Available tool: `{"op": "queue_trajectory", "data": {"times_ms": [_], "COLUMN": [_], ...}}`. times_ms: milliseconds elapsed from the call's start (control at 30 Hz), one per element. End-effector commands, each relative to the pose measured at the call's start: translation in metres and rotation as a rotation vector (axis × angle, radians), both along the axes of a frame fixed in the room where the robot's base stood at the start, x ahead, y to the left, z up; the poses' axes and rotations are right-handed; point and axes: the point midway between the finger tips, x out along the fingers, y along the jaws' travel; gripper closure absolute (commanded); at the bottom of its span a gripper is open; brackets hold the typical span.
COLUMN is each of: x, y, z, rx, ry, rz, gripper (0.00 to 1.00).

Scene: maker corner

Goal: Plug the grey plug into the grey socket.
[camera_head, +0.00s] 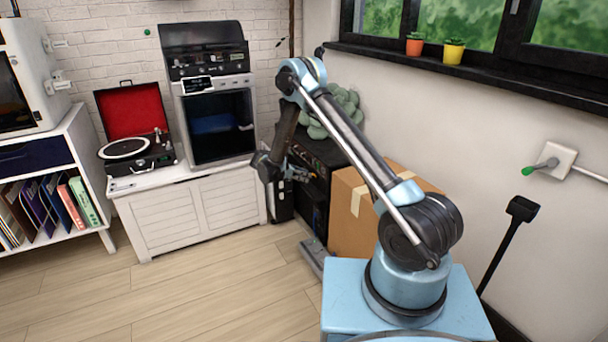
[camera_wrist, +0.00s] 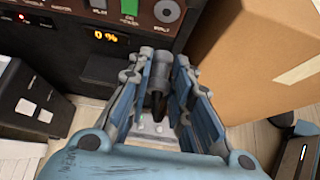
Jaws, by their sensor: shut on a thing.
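My gripper (camera_head: 299,173) is shut on the grey plug (camera_wrist: 160,72), shown in the wrist view between the fingertips (camera_wrist: 163,62). The plug is a grey cylinder with a dark tail towards my wrist. Beyond it stands a black cabinet (camera_wrist: 140,43) with a reddish-brown panel. At the panel's top edge are a round grey fitting (camera_wrist: 167,11), a green piece (camera_wrist: 130,8) and a pale grey piece (camera_wrist: 97,4). I cannot tell surely which is the grey socket. The plug is apart from these fittings and lower in the picture. In the head view the plug is too small to make out.
A cardboard box (camera_wrist: 260,60) stands close to the right of my gripper. A dark box with a white label (camera_wrist: 34,107) is at the left. The wood floor (camera_head: 180,295) is mostly clear.

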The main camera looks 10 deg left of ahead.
Motion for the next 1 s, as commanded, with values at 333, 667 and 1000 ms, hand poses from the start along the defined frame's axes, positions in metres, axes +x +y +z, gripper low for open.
{"op": "queue_trajectory", "data": {"times_ms": [333,667,1000], "x": [0.0,0.002,0.013], "y": [-0.001,-0.003,-0.02], "z": [0.0,0.0,0.0], "rx": [0.0,0.0,0.0], "ry": [0.0,-0.001,0.0], "rz": [0.0,-0.001,-0.001], "gripper": [1.0,1.0,1.0]}}
